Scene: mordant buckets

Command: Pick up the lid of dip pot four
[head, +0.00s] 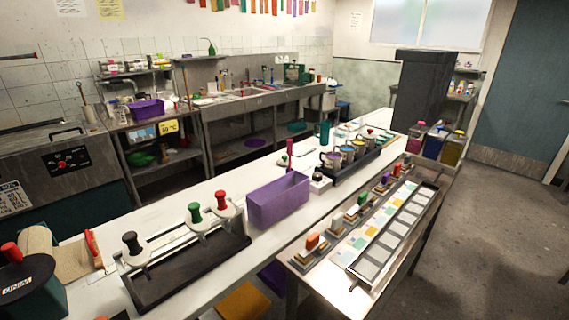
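A dark tray (345,172) stands on the white bench, right of centre, with several dip pots in a row. Three pots in it look open, with coloured contents: one pot (331,160), a middle pot (347,154) and another pot (360,148). At the tray's far end a red-knobbed lid (370,132) seems to sit on the last pot. On a black-trayed rack (185,268) at the front left are lid-like pieces with a black knob (131,243), a green knob (195,212) and a red knob (221,199). I cannot read any pot numbers. Neither gripper is in view.
A purple bin (278,200) stands between rack and pot tray, with a small white black-topped item (319,180) beside the pots. A lower side table (352,299) holds stamps and a swatch tray (396,232).

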